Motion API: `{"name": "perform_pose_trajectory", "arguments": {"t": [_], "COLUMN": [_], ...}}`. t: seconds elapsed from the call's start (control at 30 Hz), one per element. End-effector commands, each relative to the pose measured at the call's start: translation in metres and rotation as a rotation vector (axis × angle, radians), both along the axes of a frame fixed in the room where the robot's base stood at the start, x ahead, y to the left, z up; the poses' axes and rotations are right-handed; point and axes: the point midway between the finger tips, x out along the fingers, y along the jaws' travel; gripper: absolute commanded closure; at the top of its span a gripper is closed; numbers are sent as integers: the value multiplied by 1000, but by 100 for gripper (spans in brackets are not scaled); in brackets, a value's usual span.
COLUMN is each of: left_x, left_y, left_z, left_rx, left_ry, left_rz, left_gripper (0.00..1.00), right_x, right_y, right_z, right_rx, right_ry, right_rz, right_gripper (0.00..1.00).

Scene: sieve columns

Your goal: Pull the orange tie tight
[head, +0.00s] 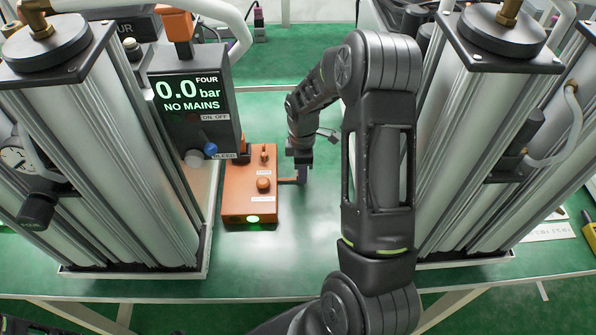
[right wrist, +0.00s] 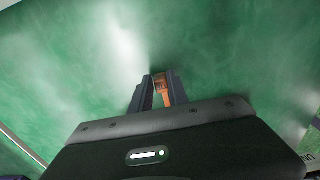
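The orange tie (head: 288,181) shows in the head view as a short, thin orange strip. It sticks out from the right side of the orange box (head: 236,203). My right gripper (head: 302,175) is at the strip's outer end, low over the green table. In the right wrist view the gripper's two dark fingers (right wrist: 161,92) are close together with an orange strip (right wrist: 164,88) between them, so it looks shut on the tie. The fingers hide part of the tie. My left gripper is in neither view.
Metal column units stand at left (head: 130,150) and right (head: 490,150). A dark display box (head: 195,105) reading 0.0 bar, NO MAINS is behind the orange box. The green table (head: 300,250) is clear in front of the gripper. A yellow object (head: 590,232) is at the right edge.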

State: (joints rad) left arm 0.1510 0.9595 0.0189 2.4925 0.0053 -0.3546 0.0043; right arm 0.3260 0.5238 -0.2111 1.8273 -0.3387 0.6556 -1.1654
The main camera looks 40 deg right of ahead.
Motion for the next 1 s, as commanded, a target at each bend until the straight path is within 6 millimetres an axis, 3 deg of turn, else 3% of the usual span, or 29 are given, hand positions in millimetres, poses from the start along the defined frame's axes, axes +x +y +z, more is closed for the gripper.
{"name": "perform_pose_trajectory", "arguments": {"t": [0.2,0.53,1.0], "left_x": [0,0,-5], "left_y": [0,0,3], "left_z": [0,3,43], "left_rx": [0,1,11], "left_ry": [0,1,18], "left_rz": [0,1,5], "left_gripper": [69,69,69], "right_x": [1,1,1], "right_y": [1,2,2], "right_z": [0,4,72], "right_rx": [2,3,3], "right_ry": [0,-1,-1], "right_rz": [0,1,1], "right_gripper": [60,60,60]}}
